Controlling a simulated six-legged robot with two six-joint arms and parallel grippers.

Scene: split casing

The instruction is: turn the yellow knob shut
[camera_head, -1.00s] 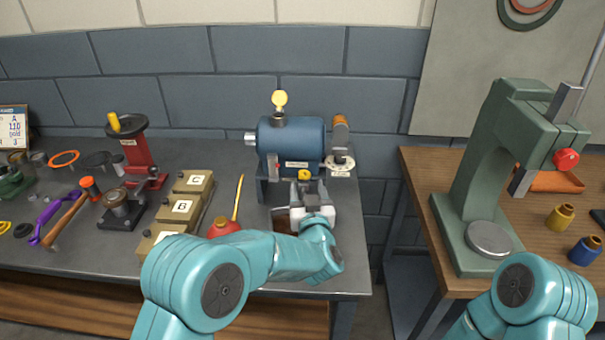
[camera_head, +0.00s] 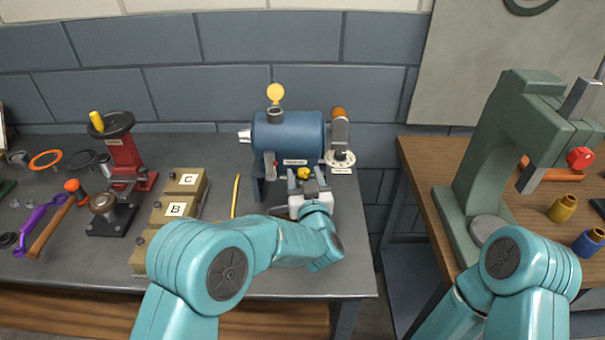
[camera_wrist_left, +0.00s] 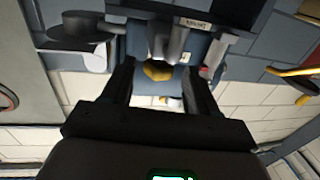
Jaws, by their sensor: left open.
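The yellow knob (camera_head: 304,173) is on the lower front of a blue cylindrical tank (camera_head: 288,137) on the grey bench. My left gripper (camera_head: 306,181) is open, right in front of the knob. In the left wrist view the knob (camera_wrist_left: 158,71) shows between the two dark fingers of my left gripper (camera_wrist_left: 158,76), with a gap on each side. I cannot tell how far the fingertips reach around it. My right arm shows at the lower right of the head view, but its gripper is out of view.
A crank-like lever (camera_head: 340,128) over a white dial (camera_head: 340,159) stands right of the tank. Lettered boxes (camera_head: 185,181) and a red stand (camera_head: 124,155) are further left. A green press (camera_head: 500,150) stands on the wooden table.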

